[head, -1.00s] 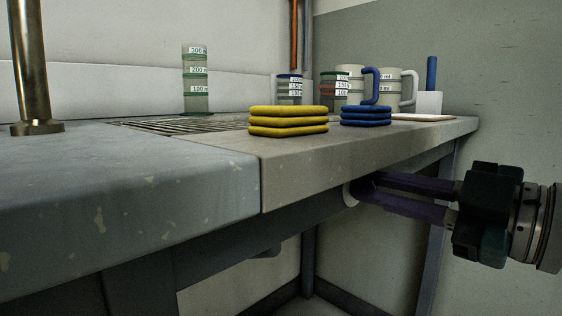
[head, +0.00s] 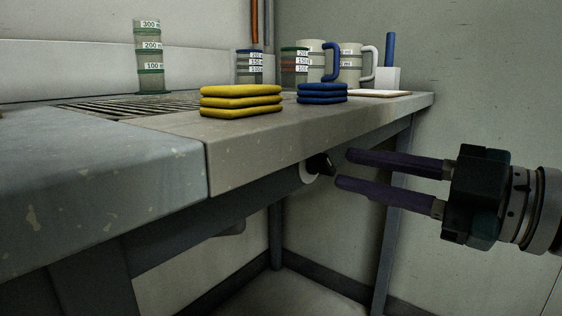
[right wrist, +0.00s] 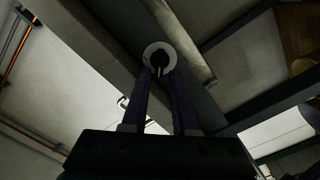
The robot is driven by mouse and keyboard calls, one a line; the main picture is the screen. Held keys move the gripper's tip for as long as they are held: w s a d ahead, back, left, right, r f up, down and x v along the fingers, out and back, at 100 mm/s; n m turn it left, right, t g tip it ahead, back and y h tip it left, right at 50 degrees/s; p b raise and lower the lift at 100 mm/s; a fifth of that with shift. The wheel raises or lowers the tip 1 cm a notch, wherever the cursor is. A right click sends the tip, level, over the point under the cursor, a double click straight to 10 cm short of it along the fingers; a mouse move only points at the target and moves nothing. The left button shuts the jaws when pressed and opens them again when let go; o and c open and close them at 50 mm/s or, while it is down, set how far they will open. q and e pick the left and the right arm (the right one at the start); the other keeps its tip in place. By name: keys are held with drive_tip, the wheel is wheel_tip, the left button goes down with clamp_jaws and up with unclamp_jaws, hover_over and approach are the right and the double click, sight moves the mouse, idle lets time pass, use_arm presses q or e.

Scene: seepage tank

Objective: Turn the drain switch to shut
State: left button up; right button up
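The drain switch (head: 321,165) is a small black knob on a white round plate, on the beam under the counter's front edge. It also shows in the right wrist view (right wrist: 160,58), with the knob's bar pointing roughly down the picture. My right gripper (head: 343,168) is open and empty. Its two purple fingers point at the knob from the right in the head view, with the tips a little short of it. In the right wrist view the fingertips (right wrist: 160,78) lie on either side, just below the plate. My left gripper is not in view.
The counter (head: 250,145) overhangs the switch. On it stand yellow pads (head: 241,101), blue pads (head: 321,93), a tall graduated cylinder (head: 149,58), several mugs and beakers, and a white block with a blue rod (head: 388,70). A counter leg (head: 388,230) stands behind my right fingers.

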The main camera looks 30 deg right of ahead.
drive_tip(key=p+v, duration=0.2)
drive_tip(key=v, duration=0.4)
drive_tip(key=shift+s, duration=0.25)
